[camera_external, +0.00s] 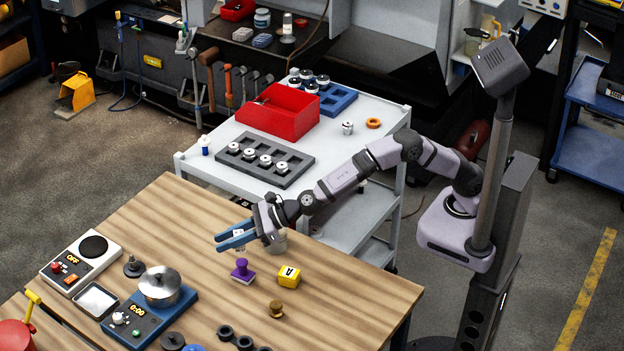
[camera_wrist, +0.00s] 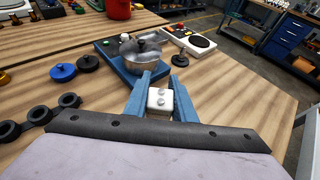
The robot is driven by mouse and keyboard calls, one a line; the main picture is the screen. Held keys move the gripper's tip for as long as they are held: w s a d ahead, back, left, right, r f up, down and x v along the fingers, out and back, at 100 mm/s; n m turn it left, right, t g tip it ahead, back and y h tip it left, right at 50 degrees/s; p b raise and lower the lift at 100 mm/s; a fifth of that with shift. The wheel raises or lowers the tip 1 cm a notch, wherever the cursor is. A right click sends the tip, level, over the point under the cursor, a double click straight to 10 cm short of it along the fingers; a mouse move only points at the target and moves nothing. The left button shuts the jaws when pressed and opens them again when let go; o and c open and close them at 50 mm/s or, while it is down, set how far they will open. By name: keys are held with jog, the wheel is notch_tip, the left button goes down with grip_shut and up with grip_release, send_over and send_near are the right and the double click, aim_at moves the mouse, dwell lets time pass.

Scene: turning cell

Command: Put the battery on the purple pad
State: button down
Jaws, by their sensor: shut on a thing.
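My gripper (camera_external: 237,236) is over the wooden table with its blue fingers shut on a small white block, the battery (camera_wrist: 160,100). In the wrist view it sits between the fingertips with two round knobs facing me. In the external view only a small pale part of the battery (camera_external: 238,232) shows between the fingers. A purple thing (camera_external: 242,272) with a square base and an upright knob stands on the table below and in front of the gripper. I cannot tell whether it is the purple pad; no other purple pad shows clearly.
A yellow block (camera_external: 289,276) marked A and a brown knobbed piece (camera_external: 276,308) stand to the right. A blue device (camera_external: 150,317) with a metal pot (camera_external: 160,286) and a white device (camera_external: 81,262) reading OFF are at left. Black rings (camera_external: 244,342) lie at the front edge.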

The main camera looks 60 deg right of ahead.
jog(key=shift+f+b, duration=0.95)
jog(key=shift+f, duration=1.25)
jog(key=shift+f, duration=0.1)
jog(key=c, duration=1.5)
grip_release()
jog(key=shift+s, duration=0.1)
jog(key=shift+b+v, duration=0.55)
jog(key=shift+v, duration=0.2)
jog(key=b+v, duration=0.2)
jog(key=v, duration=0.8)
jog(key=shift+s+d+r+b, duration=0.1)
jog(key=shift+d+r+b, duration=0.05)
jog(key=shift+r+b, duration=0.15)
